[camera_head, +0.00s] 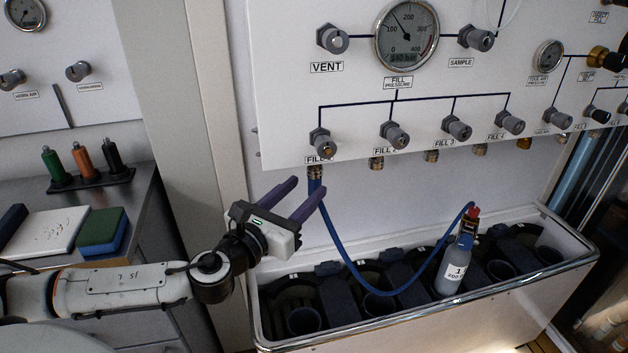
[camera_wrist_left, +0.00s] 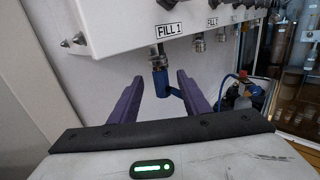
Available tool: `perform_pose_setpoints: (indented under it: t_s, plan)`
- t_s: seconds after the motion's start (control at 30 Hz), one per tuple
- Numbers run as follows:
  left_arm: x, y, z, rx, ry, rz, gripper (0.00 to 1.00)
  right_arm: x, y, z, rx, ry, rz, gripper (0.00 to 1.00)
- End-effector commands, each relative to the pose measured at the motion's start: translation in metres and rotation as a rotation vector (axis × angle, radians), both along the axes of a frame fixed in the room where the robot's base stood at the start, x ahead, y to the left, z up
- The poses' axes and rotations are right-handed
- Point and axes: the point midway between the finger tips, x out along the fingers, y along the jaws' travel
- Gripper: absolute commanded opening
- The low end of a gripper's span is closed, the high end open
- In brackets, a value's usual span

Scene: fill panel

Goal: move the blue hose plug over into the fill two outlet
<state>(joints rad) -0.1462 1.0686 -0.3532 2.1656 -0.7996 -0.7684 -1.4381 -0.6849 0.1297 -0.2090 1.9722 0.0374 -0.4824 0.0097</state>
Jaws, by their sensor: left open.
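The blue hose plug (camera_head: 316,184) sits in the fitting under the FILL 1 label, with its blue hose hanging below and looping right to a grey bottle (camera_head: 457,268). The plug also shows in the left wrist view (camera_wrist_left: 161,84), between the finger ends. The fill two outlet (camera_head: 376,163) is a bare brass fitting to the right; it also shows in the left wrist view (camera_wrist_left: 197,45). My left gripper (camera_head: 307,187) is open, its purple fingers pointing at the plug, one to each side. Contact cannot be told. My right gripper is not in view.
The white panel (camera_head: 285,90) overhangs the outlets, with knobs and a gauge (camera_head: 406,35). Below is a metal-rimmed trough (camera_head: 420,312) with dark holders and the bottle. Space below the fill two outlet is clear.

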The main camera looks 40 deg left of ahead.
Motion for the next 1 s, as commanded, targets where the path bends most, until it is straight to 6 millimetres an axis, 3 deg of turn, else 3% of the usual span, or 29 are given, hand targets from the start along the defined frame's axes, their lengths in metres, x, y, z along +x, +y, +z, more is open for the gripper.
perform_pose_setpoints:
  t_s: [0.5, 0.93, 1.0]
  plan:
    - [0.079, 0.006, 0.001, -0.008, -0.001, 0.001, 0.43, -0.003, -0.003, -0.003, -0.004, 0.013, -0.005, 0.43]
    - [0.089, 0.006, -0.001, -0.007, 0.002, -0.001, 0.43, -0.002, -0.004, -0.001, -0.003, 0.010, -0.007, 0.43]
    - [0.089, 0.006, -0.001, -0.007, 0.002, -0.001, 0.35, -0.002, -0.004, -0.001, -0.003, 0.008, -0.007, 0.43]
